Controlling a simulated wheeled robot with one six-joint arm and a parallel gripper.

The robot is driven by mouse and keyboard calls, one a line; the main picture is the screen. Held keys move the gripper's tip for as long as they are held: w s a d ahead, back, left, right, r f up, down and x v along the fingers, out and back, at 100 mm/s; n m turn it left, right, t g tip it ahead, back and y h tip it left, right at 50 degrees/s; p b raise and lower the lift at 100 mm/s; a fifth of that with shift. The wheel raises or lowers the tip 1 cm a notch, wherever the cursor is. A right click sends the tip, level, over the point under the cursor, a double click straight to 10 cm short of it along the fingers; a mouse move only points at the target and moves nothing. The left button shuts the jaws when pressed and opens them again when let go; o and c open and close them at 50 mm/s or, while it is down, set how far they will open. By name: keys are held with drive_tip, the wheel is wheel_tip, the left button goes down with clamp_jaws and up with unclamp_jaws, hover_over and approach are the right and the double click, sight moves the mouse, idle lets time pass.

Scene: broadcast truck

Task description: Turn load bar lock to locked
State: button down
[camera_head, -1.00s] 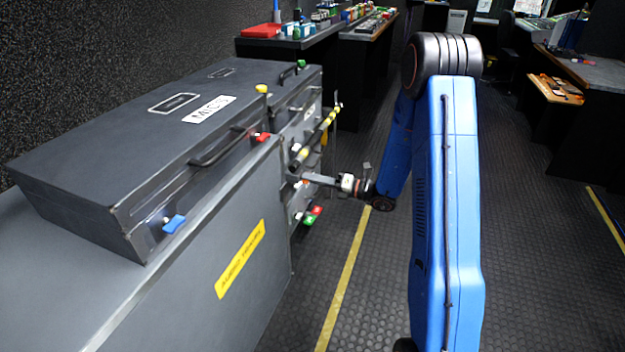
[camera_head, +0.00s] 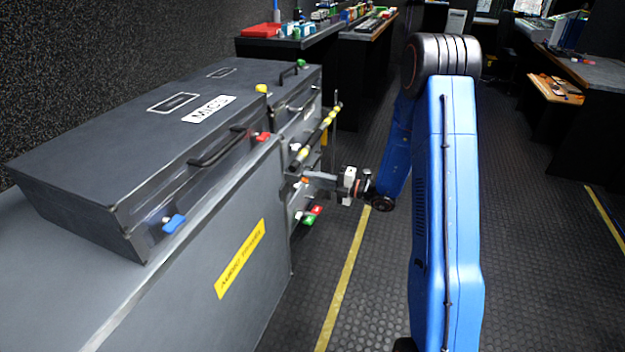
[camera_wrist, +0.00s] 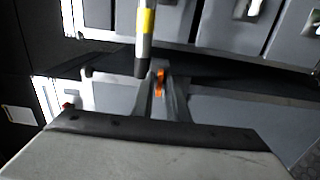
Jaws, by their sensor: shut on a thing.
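The load bar (camera_head: 316,139), black with yellow bands, runs along the front of the dark cases. In the wrist view its dark end (camera_wrist: 142,65) hangs just beside my fingertips. A small orange piece, which looks like the load bar lock (camera_wrist: 159,80), is between the fingers of my gripper (camera_wrist: 160,76). The fingers are shut on it, and they hide much of its shape. In the head view my gripper (camera_head: 308,178) reaches in from the right, just below the bar's near end. The lock's exact angle cannot be told.
Red and green buttons (camera_head: 312,214) sit just below my gripper. A large dark case (camera_head: 150,135) with a red latch (camera_head: 262,137) and a blue latch (camera_head: 173,223) lies on the grey cabinet (camera_head: 190,290) at left. The aisle floor (camera_head: 335,270) is clear.

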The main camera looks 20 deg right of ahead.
idle(0.4)
drive_tip(key=c, duration=1.9)
unclamp_jaws()
drive_tip(key=shift+d, duration=0.1)
drive_tip(key=v, duration=1.7)
drive_tip(key=shift+s+d, duration=0.1)
drive_tip(key=shift+d, duration=0.05)
